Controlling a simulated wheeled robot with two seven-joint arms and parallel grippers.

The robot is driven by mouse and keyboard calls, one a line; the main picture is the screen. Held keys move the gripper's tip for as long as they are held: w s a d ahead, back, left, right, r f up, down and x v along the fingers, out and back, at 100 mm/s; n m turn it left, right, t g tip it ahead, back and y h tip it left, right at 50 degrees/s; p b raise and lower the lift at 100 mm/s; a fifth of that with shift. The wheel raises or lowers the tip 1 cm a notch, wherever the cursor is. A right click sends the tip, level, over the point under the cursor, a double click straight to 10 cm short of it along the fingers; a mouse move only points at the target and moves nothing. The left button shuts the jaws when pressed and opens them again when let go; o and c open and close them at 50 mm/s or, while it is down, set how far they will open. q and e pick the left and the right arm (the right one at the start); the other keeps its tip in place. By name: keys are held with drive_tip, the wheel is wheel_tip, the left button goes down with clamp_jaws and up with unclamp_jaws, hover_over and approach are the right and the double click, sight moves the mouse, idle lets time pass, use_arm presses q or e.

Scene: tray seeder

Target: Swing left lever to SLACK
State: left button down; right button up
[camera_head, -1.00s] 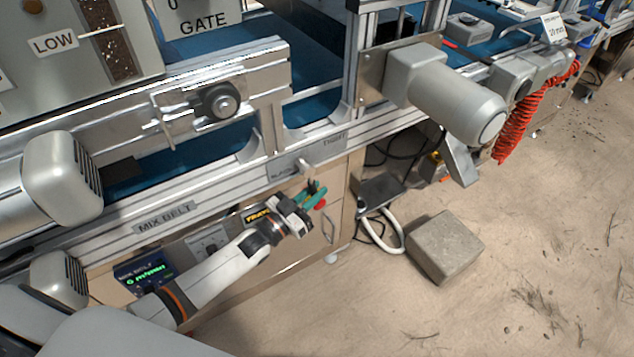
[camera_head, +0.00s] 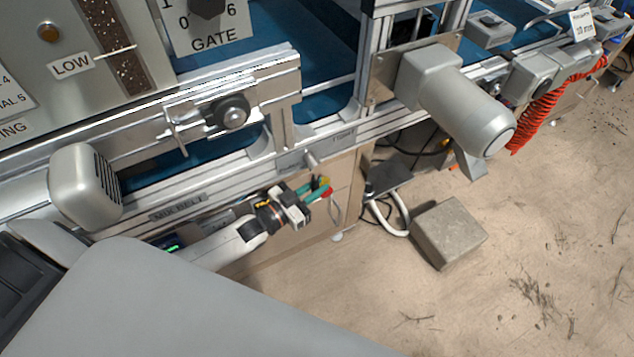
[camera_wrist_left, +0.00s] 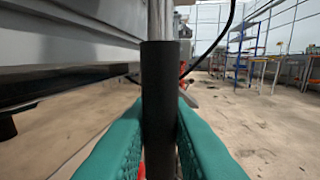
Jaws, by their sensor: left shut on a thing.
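The lever's light grey pivot (camera_head: 311,158) sticks out from the frame rail of the mix belt in the head view. It sits at a label plate (camera_head: 290,160), whose words are hard to read now; TIGHT is on its right part. My left gripper (camera_head: 318,189), with teal fingers, is just below the pivot. In the left wrist view its fingers are closed on both sides of a dark upright cylindrical grip (camera_wrist_left: 160,105), which looks like the lever's handle. The fingers mostly hide this grip in the head view. My right gripper is out of view.
A grey motor (camera_head: 462,107) juts out from the frame to the right. A beige cabinet (camera_head: 343,200) stands behind the gripper. A stone-like block (camera_head: 447,233) and a pedal-like box with a pale hoop (camera_head: 403,210) are on the floor. Open floor lies to the right.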

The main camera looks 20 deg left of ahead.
use_arm(q)
drive_tip(key=c, duration=1.4)
unclamp_jaws()
drive_tip(key=shift+s+a, duration=0.1)
drive_tip(key=v, duration=1.1)
drive_tip(key=shift+s+a+f, duration=0.1)
drive_tip(key=shift+s+a, duration=0.05)
drive_tip(key=shift+s, duration=0.25)
